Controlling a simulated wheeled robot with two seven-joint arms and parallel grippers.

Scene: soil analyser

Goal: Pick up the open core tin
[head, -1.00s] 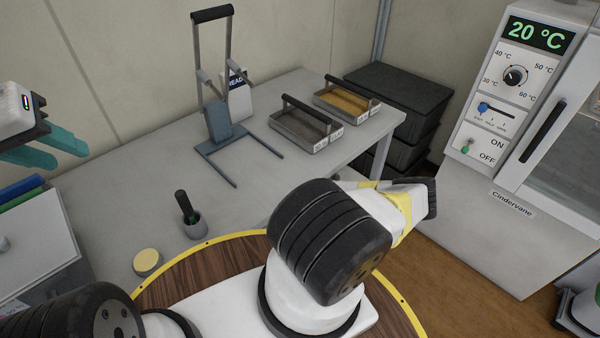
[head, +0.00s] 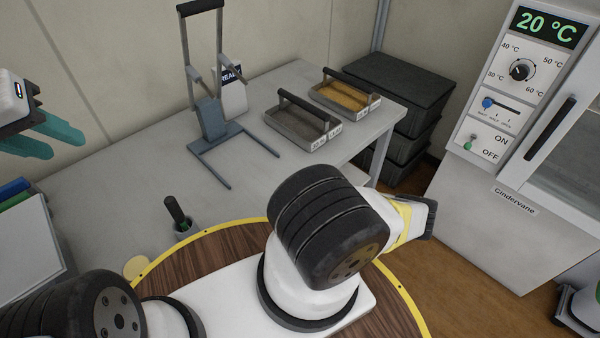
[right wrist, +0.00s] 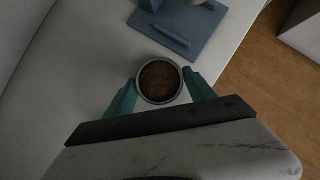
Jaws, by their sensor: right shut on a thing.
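The open core tin (right wrist: 161,84) is a round metal tin with brown soil inside, seen from above in the right wrist view. My right gripper (right wrist: 160,90) is shut on it, with one teal finger against each side. I cannot tell how high the tin is over the grey table. In the head view the tin and my right gripper are hidden. My left gripper (head: 48,140) is at the far left of the head view, open and empty, its teal fingers apart.
A blue press stand (head: 212,130) stands on the grey table (head: 130,185); its base shows ahead of the tin. Two handled trays (head: 300,122) (head: 345,97) lie to its right. Black crates (head: 400,80) and an oven (head: 475,190) are at right.

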